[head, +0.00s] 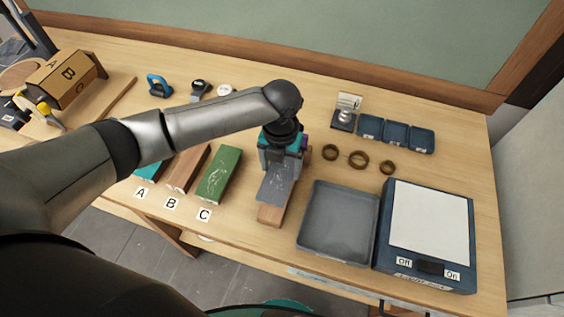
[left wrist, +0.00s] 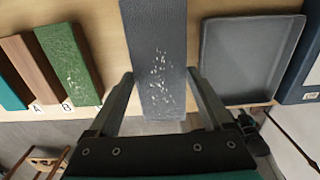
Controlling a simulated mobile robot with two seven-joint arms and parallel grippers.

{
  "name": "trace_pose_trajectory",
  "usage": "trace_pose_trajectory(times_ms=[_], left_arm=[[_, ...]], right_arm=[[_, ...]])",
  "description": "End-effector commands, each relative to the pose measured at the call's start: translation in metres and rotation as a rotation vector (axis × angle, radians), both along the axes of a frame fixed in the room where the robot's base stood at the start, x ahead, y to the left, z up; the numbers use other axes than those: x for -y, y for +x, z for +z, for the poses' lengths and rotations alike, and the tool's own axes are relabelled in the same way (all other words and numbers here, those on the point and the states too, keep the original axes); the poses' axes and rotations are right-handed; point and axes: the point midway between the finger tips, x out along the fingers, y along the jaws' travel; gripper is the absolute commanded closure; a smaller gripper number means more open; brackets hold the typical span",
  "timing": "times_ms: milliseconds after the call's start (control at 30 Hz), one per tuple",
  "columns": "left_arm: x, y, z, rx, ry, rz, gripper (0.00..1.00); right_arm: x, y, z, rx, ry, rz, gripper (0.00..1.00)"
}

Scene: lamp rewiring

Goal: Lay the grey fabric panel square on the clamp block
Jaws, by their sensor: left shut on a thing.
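The grey fabric panel (head: 275,186) is a flat dark strip with pale specks. My left gripper (head: 282,158) is shut on it, with one finger at each long edge. In the left wrist view the panel (left wrist: 158,45) runs lengthwise between the fingers (left wrist: 159,78). A wooden block (head: 271,214), which looks like the clamp block, shows below the panel's near end. The panel covers most of it, and I cannot tell whether they touch. The block is hidden in the left wrist view. My right gripper is not in view.
A grey tray (head: 338,247) is close on the right, with a blue scale-like device (head: 428,272) beyond. Blocks marked A, B and C, including a green one (head: 219,174), lie left. Several brass rings (head: 358,160) and blue bins (head: 395,136) are behind right.

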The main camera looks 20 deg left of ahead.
Motion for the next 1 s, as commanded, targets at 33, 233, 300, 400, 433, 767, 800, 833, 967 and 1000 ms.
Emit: trace_pose_trajectory(times_ms=[33,233,300,400,433,767,800,833,967,1000], left_arm=[[0.0,0.0,-0.004,0.0,0.0,0.0,0.7],[0.0,0.0,-0.02,0.0,0.0,-0.001,0.7],[0.0,0.0,-0.026,0.0,0.0,-0.001,0.7],[0.0,0.0,-0.035,0.0,0.0,-0.001,0.7],[0.0,0.0,-0.038,0.0,0.0,-0.001,0.7],[0.0,0.0,-0.059,0.0,-0.001,0.0,0.7],[0.0,0.0,-0.06,0.0,-0.001,0.0,0.7],[0.0,0.0,-0.06,0.0,-0.001,-0.001,0.7],[0.0,0.0,-0.06,0.0,-0.001,-0.001,0.7],[0.0,0.0,-0.06,0.0,-0.001,-0.001,0.7]], right_arm=[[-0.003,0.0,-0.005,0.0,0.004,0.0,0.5],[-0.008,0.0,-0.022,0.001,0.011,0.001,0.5],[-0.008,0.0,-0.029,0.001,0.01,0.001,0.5],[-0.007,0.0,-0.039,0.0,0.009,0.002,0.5],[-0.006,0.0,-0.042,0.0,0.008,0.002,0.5],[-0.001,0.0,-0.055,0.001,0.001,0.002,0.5],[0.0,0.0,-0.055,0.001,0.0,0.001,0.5],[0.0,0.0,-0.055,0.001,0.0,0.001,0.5],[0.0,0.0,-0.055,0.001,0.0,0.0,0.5],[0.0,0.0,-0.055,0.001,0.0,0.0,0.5]])
